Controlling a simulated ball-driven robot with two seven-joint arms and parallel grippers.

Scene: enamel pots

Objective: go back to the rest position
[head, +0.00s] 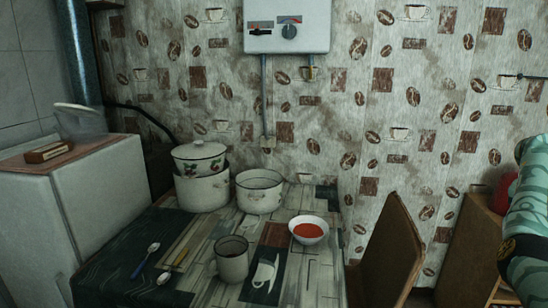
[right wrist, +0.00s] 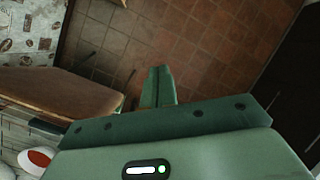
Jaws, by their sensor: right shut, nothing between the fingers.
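My right gripper (right wrist: 158,72) shows in the right wrist view with its two green fingers together and nothing between them. It hangs over the brown tiled floor, apart from the chair and the table. Part of my right arm shows at the right edge of the head view, clear of the table. My left gripper is in neither view. Enamel pots stand on the table (head: 122,257): a pot with cherries (head: 199,156) sits on a larger white pot (head: 203,193), beside another open white pot (head: 260,192).
A bowl of red soup (head: 309,230), a mug (head: 231,259) and a spoon (head: 146,259) are on the table. A wooden chair (head: 390,255) stands at its right side. A wooden cabinet (head: 470,250) is near my right arm. A white fridge (head: 95,195) stands left.

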